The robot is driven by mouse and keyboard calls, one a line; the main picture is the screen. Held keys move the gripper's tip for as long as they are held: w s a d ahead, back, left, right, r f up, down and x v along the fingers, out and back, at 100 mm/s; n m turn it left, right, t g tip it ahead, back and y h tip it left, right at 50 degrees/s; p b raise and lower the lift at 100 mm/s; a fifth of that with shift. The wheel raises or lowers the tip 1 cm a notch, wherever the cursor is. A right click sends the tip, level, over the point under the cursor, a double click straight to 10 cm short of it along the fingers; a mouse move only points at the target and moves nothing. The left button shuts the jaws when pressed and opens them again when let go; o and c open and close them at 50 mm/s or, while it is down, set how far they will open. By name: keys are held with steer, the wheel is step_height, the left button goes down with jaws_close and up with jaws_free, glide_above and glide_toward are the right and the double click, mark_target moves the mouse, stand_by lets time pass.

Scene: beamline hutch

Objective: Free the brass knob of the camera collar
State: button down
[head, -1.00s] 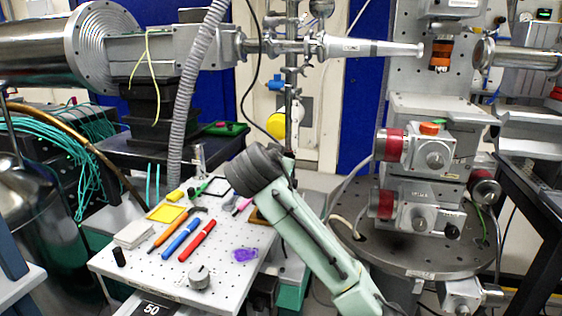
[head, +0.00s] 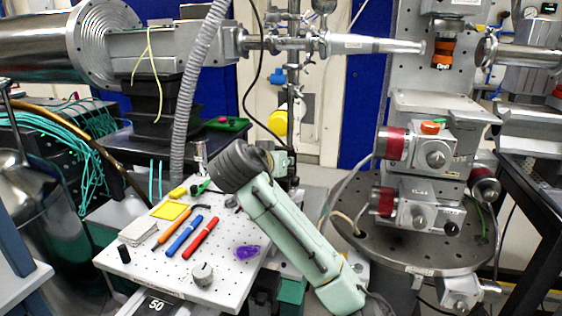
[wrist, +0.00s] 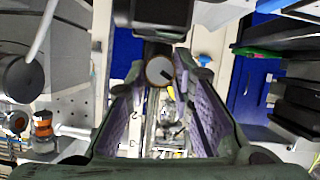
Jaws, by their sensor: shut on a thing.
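In the wrist view my gripper (wrist: 160,75) has its two purple-padded fingers on either side of a round knob (wrist: 159,70). The knob has a pale face and a brownish, brass-like rim, and the fingertips are closed on it. A dark block (wrist: 165,18) stands just beyond the knob; I cannot tell whether it is the camera or its collar. In the head view my gripper is hidden behind my arm, and the knob and collar cannot be made out.
A perforated white table (head: 222,272) holds pens, a purple piece (head: 247,252) and a grey dial (head: 203,272). A vertical post (head: 293,110) stands behind my arm. A tapered metal nozzle (head: 370,45) crosses above. A stage tower (head: 432,155) stands at right.

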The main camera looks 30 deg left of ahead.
steer(key=c, duration=1.4)
jaws_free()
steer(key=v, duration=1.2)
